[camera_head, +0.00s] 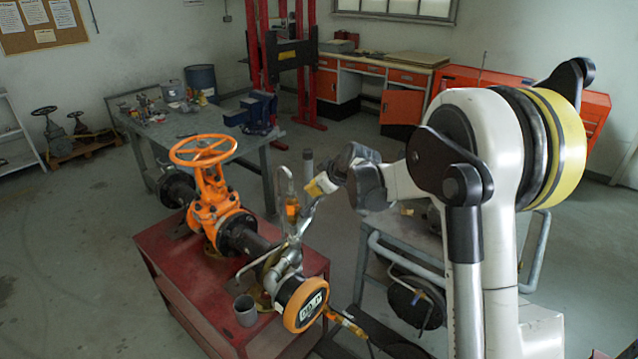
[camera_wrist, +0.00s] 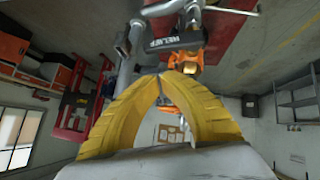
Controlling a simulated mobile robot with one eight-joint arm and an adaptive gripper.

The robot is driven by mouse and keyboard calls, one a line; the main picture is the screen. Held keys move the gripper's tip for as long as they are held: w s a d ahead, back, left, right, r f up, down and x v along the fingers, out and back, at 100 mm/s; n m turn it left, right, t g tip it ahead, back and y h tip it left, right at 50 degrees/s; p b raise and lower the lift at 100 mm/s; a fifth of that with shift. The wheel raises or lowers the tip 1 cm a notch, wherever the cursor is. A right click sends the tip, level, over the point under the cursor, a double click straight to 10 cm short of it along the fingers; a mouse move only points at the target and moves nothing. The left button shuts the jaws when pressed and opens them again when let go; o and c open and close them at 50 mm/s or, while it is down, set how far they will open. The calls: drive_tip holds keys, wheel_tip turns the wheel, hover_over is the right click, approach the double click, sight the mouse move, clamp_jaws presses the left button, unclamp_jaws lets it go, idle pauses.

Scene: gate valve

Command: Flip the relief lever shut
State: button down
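The pipe assembly stands on a red cart (camera_head: 190,290). At its right end, grey relief pipework (camera_head: 290,258) rises beside a round orange-rimmed end (camera_head: 305,305). A thin grey looped lever (camera_head: 284,182) stands upright there, with a small orange part (camera_head: 292,209) next to it. My gripper (camera_head: 318,188) is just right of this lever; contact cannot be told. In the wrist view, the yellow fingers (camera_wrist: 160,76) curve together and their tips meet, with nothing visible between them. A dark label (camera_wrist: 175,43) with upside-down lettering, seemingly RELIEF, lies just beyond the tips, beside an orange part (camera_wrist: 188,64).
An orange gate valve handwheel (camera_head: 203,150) rises left of the lever. A grey cup (camera_head: 245,310) sits on the cart's front. A grey workbench (camera_head: 180,125) stands behind, and a grey-railed trolley (camera_head: 400,240) stands to the right. Open floor lies to the left.

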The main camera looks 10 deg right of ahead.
sight(318, 197)
drive_tip(key=shift+w+d+f, duration=0.1)
drive_tip(key=shift+d+f, duration=0.1)
drive_tip(key=shift+f, duration=0.5)
drive_tip(key=shift+w+d+f, duration=0.1)
drive_tip(key=shift+d+f, duration=0.1)
drive_tip(key=shift+f, duration=0.5)
drive_tip(key=shift+d, duration=0.1)
drive_tip(key=shift+w+d+f+m+g+y+b, duration=0.25)
drive_tip(key=shift+d+f+m+g+y+b, duration=0.2)
drive_tip(key=shift+f+b, duration=0.3)
drive_tip(key=shift+w+d+f+y+b, duration=0.15)
drive_tip(key=shift+f+y+b, duration=0.1)
drive_tip(key=shift+b, duration=0.15)
drive_tip(key=shift+a+r, duration=0.2)
drive_tip(key=shift+r, duration=0.15)
